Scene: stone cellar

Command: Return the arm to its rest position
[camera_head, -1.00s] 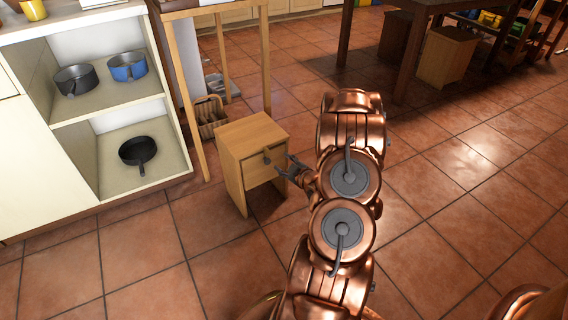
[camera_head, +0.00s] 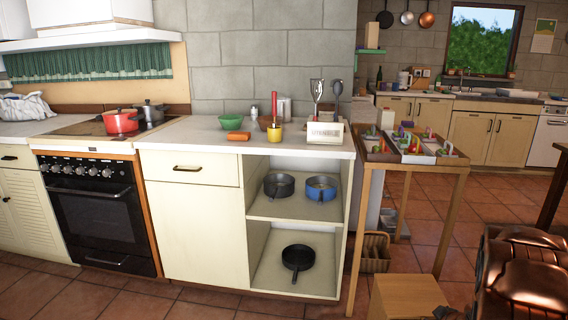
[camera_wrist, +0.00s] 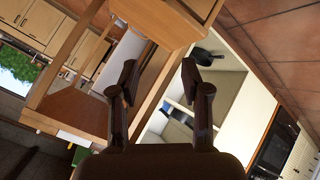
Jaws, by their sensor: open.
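My gripper (camera_wrist: 159,80) shows in the wrist view with its two dark fingers apart and nothing between them. In the head view my copper-coloured arm fills only the lower right corner, and most of it is out of frame. The small wooden cabinet (camera_head: 408,297) stands at the bottom edge of the head view, just left of my arm. In the tilted wrist view the cabinet (camera_wrist: 168,18) is at the top, beyond the fingers. I cannot tell the exact gap between fingers and cabinet.
A wooden table (camera_head: 408,166) with several divided trays stands behind the cabinet. A wicker basket (camera_head: 375,253) sits under it. The cream counter unit (camera_head: 205,238) with open shelves holds pans, left of the table. The stove (camera_head: 97,212) is further left. Tiled floor is clear in front.

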